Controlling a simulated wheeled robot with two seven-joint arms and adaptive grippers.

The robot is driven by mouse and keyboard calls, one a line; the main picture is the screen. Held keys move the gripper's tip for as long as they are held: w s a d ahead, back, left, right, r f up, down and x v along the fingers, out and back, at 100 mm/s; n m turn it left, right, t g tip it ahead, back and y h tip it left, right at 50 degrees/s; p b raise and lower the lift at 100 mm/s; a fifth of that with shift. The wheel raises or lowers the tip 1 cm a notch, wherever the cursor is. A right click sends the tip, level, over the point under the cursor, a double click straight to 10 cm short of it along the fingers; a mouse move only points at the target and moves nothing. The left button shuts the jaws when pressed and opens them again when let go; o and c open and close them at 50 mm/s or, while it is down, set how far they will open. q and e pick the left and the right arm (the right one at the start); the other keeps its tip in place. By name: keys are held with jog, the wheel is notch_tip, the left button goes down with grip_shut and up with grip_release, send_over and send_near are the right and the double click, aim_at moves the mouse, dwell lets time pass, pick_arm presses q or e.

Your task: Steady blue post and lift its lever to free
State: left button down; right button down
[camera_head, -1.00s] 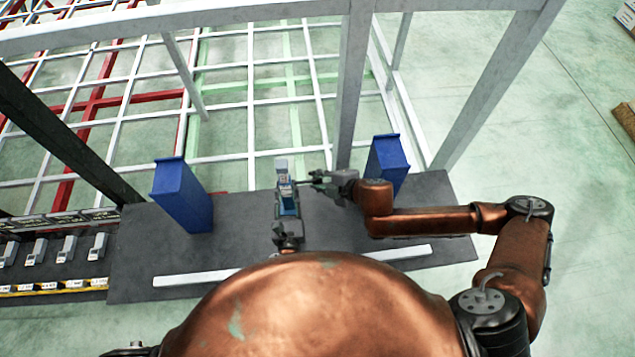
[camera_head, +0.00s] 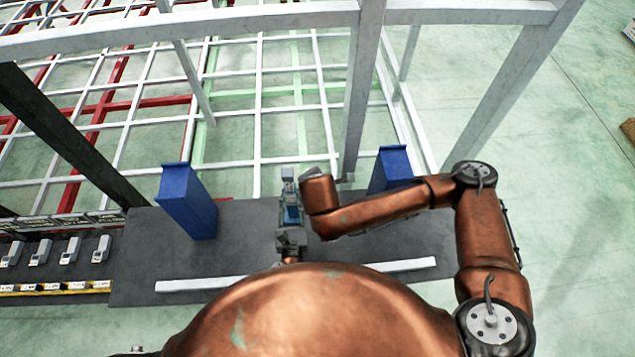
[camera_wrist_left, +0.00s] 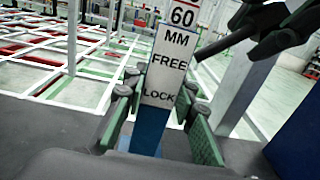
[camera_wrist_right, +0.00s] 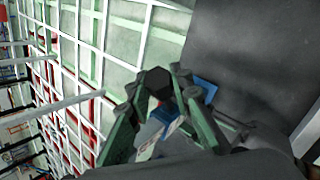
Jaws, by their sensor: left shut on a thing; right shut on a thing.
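The slim blue post (camera_head: 292,214) stands on the dark platform. In the left wrist view its blue part (camera_wrist_left: 147,132) is below a white plate (camera_wrist_left: 166,68) marked 60 MM, FREE and LOCK. My left gripper (camera_wrist_left: 158,108) has a finger on each side of the post and is shut on it. My right gripper (camera_wrist_right: 157,95) is shut on the lever, whose dark knob (camera_wrist_right: 157,82) shows between its fingertips. In the left wrist view dark right gripper parts (camera_wrist_left: 272,28) reach in at upper right. In the head view my right arm hides the right fingers.
Two larger blue blocks stand on the platform (camera_head: 140,250), one left (camera_head: 188,203) and one right (camera_head: 390,170). A white bar (camera_head: 220,281) lies along its front. White frame beams (camera_head: 363,90) rise behind. Several grey units (camera_head: 70,250) stand in a row at left.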

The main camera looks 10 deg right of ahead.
jog(key=shift+f, duration=0.1)
dwell(0.3)
jog(key=c, duration=1.7)
grip_release()
jog(key=shift+v, duration=3.8)
